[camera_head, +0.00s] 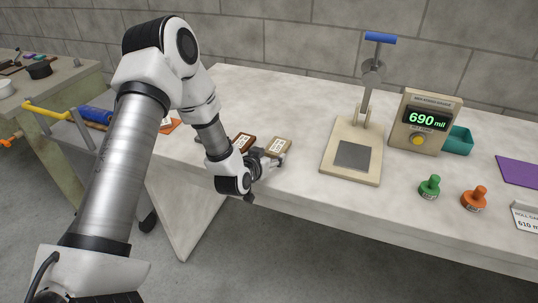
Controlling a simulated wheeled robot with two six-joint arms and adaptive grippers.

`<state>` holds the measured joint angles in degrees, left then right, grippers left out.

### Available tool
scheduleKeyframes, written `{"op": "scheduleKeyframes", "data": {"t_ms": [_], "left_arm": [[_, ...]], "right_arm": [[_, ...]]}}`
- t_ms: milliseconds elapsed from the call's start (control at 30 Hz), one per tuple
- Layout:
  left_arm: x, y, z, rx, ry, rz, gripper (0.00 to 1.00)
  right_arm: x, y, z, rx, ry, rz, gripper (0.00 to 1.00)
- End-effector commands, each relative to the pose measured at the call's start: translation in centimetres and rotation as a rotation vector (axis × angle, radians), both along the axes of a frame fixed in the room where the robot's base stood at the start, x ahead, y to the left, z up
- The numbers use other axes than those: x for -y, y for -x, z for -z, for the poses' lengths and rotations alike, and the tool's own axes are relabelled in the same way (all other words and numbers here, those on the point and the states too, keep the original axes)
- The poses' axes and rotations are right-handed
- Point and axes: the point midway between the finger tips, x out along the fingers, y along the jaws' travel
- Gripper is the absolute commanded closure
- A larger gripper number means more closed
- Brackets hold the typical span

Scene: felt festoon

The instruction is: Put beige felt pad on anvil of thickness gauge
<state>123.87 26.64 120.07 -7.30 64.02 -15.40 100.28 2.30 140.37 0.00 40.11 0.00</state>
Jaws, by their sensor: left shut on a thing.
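The beige felt pad (279,145) with a white label is near the front edge of the white table, left of the thickness gauge. My left gripper (271,159) is shut on the pad's near side; whether the pad touches the table is hard to tell. The thickness gauge has a cream base (334,165) with a dark grey square anvil (354,155), which is bare. A lever with a blue handle (380,38) rises above it. Its readout box (425,121) shows 690 mil in green. My right gripper is not in view.
A brown labelled pad (244,141) lies just left of the beige one, an orange piece (171,126) further left. Green (430,187) and orange (474,198) knobbed pieces, a teal bin (459,140), a purple sheet (519,170) and a sign (526,216) are right of the gauge.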

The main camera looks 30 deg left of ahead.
Motion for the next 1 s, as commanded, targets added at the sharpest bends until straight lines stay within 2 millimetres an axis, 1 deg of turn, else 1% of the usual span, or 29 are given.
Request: {"op": "scheduleKeyframes", "data": {"t_ms": [67, 100, 133, 167, 467, 567, 600, 900, 933, 1000], "left_arm": [[0.0, 0.0, 0.1, -0.001, 0.0, 0.0, 0.68], [0.0, 0.0, 0.1, -0.001, 0.0, 0.0, 0.31], [0.0, 0.0, 0.1, -0.001, 0.0, 0.0, 0.21], [0.0, 0.0, 0.1, -0.001, 0.0, 0.0, 0.13], [0.0, 0.0, 0.1, -0.001, 0.0, 0.0, 0.13], [0.0, 0.1, 0.9, -0.001, 0.0, 0.0, 0.13], [0.0, 0.6, 0.2, -0.001, 0.002, -0.002, 0.13], [0.4, 6.0, -2.6, 0.0, 0.005, -0.002, 0.13], [0.4, 6.3, -2.8, 0.0, 0.002, -0.002, 0.1], [0.6, 6.9, -3.0, -0.007, -0.001, -0.001, 0.08]], "right_arm": [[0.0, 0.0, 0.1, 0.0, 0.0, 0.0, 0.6], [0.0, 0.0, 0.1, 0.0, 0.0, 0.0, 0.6], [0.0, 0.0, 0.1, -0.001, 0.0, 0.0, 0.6], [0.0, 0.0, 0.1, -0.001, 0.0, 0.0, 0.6], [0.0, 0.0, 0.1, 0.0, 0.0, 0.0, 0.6], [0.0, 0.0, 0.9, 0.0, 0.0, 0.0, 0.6], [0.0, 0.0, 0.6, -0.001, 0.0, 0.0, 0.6], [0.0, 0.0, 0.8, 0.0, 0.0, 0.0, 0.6], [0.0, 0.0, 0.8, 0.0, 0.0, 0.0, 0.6], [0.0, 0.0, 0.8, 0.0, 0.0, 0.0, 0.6]]}}
